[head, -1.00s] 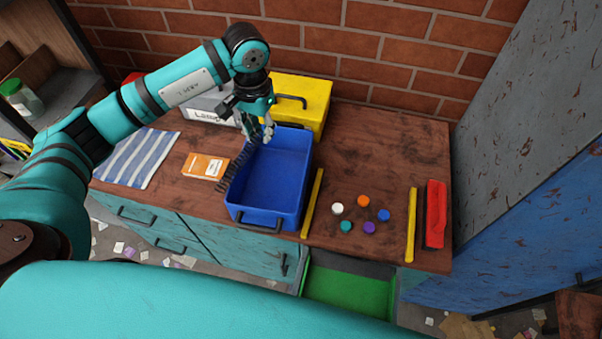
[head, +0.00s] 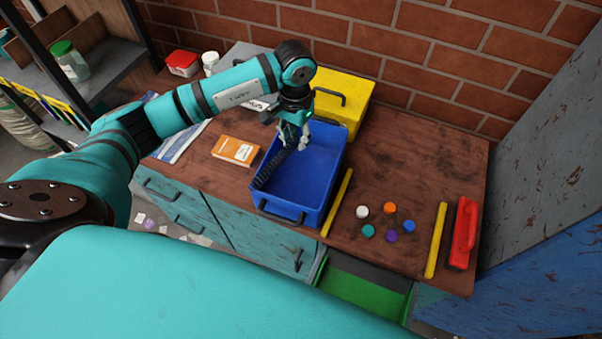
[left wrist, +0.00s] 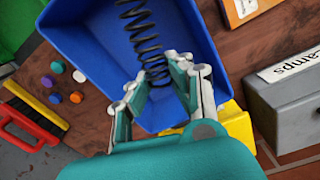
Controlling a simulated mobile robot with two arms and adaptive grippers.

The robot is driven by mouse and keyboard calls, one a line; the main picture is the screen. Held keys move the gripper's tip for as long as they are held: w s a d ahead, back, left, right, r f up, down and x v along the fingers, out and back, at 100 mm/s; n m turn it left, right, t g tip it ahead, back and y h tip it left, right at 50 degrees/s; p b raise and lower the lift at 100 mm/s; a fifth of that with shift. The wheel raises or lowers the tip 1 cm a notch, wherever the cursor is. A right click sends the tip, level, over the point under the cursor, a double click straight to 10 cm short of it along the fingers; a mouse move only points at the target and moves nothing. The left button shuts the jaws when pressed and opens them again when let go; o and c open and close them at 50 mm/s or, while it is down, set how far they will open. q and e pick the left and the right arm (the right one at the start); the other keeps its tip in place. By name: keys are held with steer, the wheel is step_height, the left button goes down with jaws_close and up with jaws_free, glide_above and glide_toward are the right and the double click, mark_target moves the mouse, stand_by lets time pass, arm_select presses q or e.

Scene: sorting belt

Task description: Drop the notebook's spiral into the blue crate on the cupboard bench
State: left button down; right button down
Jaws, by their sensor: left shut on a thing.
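The notebook's spiral (left wrist: 143,35) is a dark wire coil, hanging slantwise from my left gripper (left wrist: 157,75) in the left wrist view. My left gripper (head: 297,140) is shut on one end of it, over the back part of the blue crate (head: 337,180). In the head view the spiral (head: 267,171) shows along the crate's left wall, inside its outline. I cannot tell whether it touches the crate. The crate, also in the left wrist view (left wrist: 85,45), stands on the wooden cupboard bench (head: 440,160). My right gripper is not in view.
A yellow box (head: 355,98) and a grey labelled box (left wrist: 285,95) stand behind the crate. To the right are a yellow strip (head: 337,203), several coloured caps (head: 390,209) and a red-handled brush (head: 464,230).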

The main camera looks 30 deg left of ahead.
arm_select(q)
steer(key=c, duration=1.3)
jaws_free()
steer(key=shift+o, duration=0.9)
steer(key=shift+r, duration=0.25)
step_height(320, 180, up, 12)
steer(key=shift+f, duration=0.25)
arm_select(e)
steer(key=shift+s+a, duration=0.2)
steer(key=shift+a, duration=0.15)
arm_select(q)
steer(key=shift+s+f, duration=0.1)
